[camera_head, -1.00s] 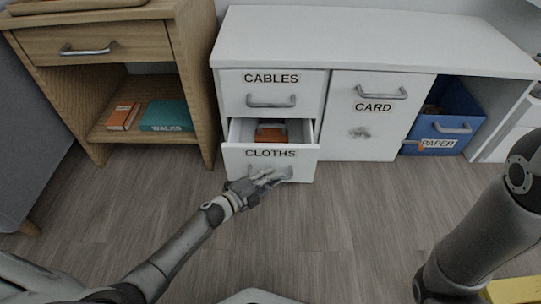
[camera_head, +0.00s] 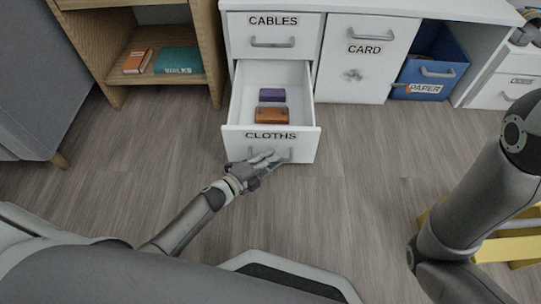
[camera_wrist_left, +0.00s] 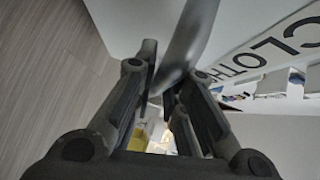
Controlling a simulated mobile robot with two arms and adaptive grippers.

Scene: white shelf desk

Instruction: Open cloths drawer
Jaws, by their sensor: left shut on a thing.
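The cloths drawer (camera_head: 270,146) is pulled far out of the white desk, and its label CLOTHS shows on the front. Inside lie an orange folded item (camera_head: 271,115) and a purple one (camera_head: 272,95). My left gripper (camera_head: 264,163) is at the drawer's lower front, shut on its metal handle (camera_head: 291,155). In the left wrist view the handle (camera_wrist_left: 187,38) runs between the two fingers, with the CLOTHS label (camera_wrist_left: 262,50) to the right. My right gripper is not in view; a grey arm of mine shows at the right.
Above is the closed CABLES drawer (camera_head: 272,42). To the right are the CARD door (camera_head: 366,60) and a blue PAPER bin (camera_head: 432,76). A wooden cabinet (camera_head: 206,45) stands left. A yellow object (camera_head: 510,246) is at lower right. The floor before the drawer is clear.

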